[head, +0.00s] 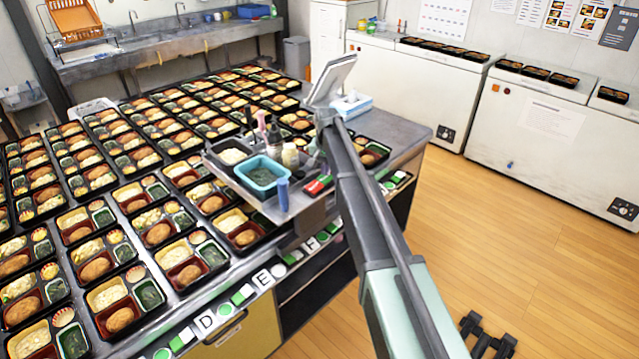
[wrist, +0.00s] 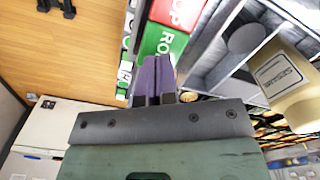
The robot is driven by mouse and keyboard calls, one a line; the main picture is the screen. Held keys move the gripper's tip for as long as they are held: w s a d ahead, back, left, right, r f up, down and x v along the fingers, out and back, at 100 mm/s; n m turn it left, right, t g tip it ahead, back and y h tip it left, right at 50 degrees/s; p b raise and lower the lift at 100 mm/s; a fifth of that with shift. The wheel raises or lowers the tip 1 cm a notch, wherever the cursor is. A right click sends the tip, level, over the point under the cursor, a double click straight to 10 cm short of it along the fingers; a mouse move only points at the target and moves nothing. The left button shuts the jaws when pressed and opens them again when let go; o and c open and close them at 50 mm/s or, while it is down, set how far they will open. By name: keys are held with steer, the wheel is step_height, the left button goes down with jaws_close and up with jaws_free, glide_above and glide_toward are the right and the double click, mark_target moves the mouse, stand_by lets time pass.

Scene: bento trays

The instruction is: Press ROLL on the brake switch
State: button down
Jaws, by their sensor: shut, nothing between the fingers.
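The brake switch (wrist: 165,42) shows in the wrist view as a box with a green part lettered "RO", the rest of the word covered, and a red part lettered "OP" at the top edge. My gripper (wrist: 157,60) is shut and empty, its two purple fingers together. The fingertips overlap the lower edge of the green part; I cannot tell whether they touch it. In the head view the small red and green switch (head: 318,186) is at the counter's front edge beside my arm. My fingers cannot be made out there.
Many filled bento trays (head: 160,235) cover the counter to the left. A light-blue tub (head: 262,176) and a blue cylinder (head: 283,194) stand close to the switch. Freezers (head: 540,120) line the back right. The wooden floor (head: 520,230) at right is mostly clear.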

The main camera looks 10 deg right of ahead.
steer(key=shift+f+b, duration=0.9)
steer(key=shift+f, duration=0.05)
steer(key=shift+r, duration=0.1)
step_height(320, 180, up, 7)
steer(key=p, duration=0.7)
steer(key=shift+r, duration=0.1)
steer(key=s+f+n+b, duration=0.1)
steer(key=s+f+n, duration=0.1)
steer(key=s, duration=1.7)
steer(key=s+f+n+b, duration=0.2)
steer(key=s, duration=1.8)
steer(key=shift+n, duration=0.4)
